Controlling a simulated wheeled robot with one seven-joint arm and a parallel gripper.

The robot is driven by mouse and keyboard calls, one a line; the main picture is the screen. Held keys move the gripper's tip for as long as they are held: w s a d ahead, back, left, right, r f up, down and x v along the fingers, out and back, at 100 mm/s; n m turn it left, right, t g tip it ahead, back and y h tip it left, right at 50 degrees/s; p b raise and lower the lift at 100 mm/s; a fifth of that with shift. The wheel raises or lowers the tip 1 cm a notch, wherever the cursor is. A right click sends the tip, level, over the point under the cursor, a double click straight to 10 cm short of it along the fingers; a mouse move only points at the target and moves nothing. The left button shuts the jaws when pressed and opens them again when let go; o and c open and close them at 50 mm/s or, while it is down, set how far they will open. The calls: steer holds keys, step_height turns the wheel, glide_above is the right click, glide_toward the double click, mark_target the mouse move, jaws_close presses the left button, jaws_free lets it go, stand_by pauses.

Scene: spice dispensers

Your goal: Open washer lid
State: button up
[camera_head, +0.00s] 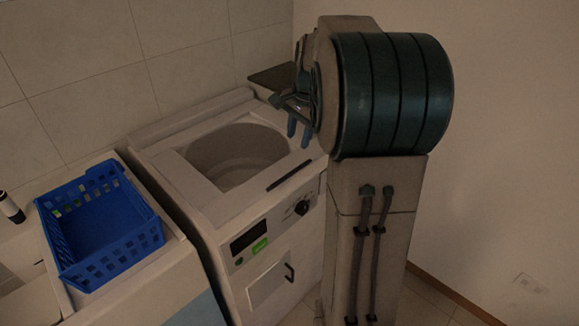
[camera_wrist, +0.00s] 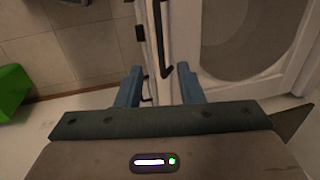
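The washer (camera_head: 225,215) is a white top-loader in the middle of the head view. Its lid (camera_head: 225,204) appears to lie flat on top, with a round grey drum area showing within its frame. A dark handle strip (camera_head: 292,176) runs along the lid's front right edge. My gripper (camera_head: 298,130) is above the washer's right side, fingers pointing down, partly hidden by my arm. In the wrist view my gripper (camera_wrist: 160,84) is open, its blue fingers apart with nothing between the tips. The black handle (camera_wrist: 166,45) is beyond them, lined up with the gap; contact is not visible.
A blue basket (camera_head: 100,225) stands on the white surface left of the washer. A tiled wall (camera_head: 90,80) is behind. A control panel (camera_head: 260,240) and small front hatch (camera_head: 270,283) are on the washer's front. A green object (camera_wrist: 12,92) shows at the wrist view's left edge.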

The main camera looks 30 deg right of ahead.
mark_target(290, 173)
steer(key=f, duration=0.4)
steer(key=w+f, duration=0.1)
steer(key=f, duration=0.3)
steer(key=w+a+f, duration=0.1)
steer(key=f, duration=0.3)
steer(key=shift+w+f, duration=0.1)
steer(key=shift+f, duration=0.15)
jaws_close()
steer(key=shift+r+p, duration=0.1)
steer(key=shift+p, duration=0.2)
